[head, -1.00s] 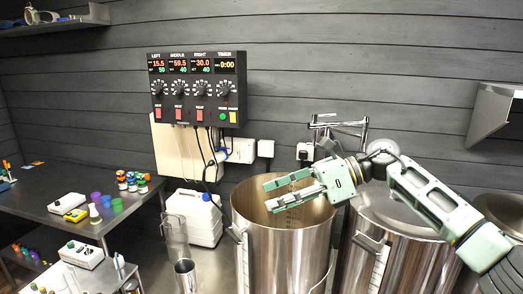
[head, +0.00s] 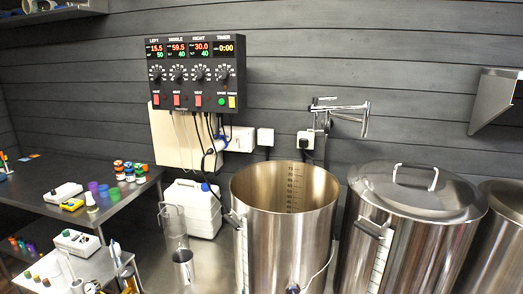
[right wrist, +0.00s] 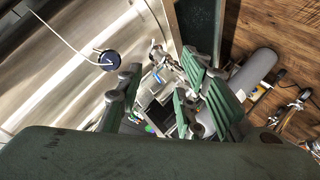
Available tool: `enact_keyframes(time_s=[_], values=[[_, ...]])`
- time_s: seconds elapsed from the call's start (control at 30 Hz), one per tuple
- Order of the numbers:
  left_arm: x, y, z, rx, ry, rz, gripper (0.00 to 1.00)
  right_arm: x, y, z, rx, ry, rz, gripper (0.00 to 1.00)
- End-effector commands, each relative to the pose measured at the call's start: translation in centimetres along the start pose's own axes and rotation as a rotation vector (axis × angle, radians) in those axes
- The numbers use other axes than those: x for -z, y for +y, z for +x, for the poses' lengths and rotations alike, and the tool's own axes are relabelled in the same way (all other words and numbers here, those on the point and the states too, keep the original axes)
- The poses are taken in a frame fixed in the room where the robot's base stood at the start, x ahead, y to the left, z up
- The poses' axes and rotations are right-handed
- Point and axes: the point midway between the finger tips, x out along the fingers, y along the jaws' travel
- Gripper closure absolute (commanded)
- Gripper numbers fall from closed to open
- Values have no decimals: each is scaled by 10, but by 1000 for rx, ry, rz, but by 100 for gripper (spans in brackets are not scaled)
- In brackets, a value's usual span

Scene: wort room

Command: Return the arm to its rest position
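My right gripper (right wrist: 165,100) shows in the right wrist view. Its green fingers stand apart with a gap between them, and I see nothing held in it. It is beside a shiny metal surface (right wrist: 60,65) that carries a round dark knob (right wrist: 109,60) and a pale cable. Neither of my arms shows in the head view. My left gripper is in neither current view.
An open steel kettle (head: 285,235) stands in the middle, with a lidded kettle (head: 410,230) to its right. A control panel (head: 196,75) hangs on the wall. A bench (head: 125,200) with small items is at left. A grey cylinder (right wrist: 253,70) lies over wooden floor (right wrist: 285,35).

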Motion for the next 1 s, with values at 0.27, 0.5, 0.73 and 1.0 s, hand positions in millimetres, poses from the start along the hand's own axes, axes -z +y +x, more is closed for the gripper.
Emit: enact_keyframes(time_s=[0.27, 0.5, 0.73, 1.0], values=[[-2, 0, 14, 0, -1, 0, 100, -124, -165, -82, 145, -365, 356, 66], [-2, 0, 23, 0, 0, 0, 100, -193, -297, -191, 247, -683, 619, 66], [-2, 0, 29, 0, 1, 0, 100, -220, -386, -287, 310, -923, 796, 66], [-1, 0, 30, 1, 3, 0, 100, -224, -415, -323, 329, -1009, 855, 66]])
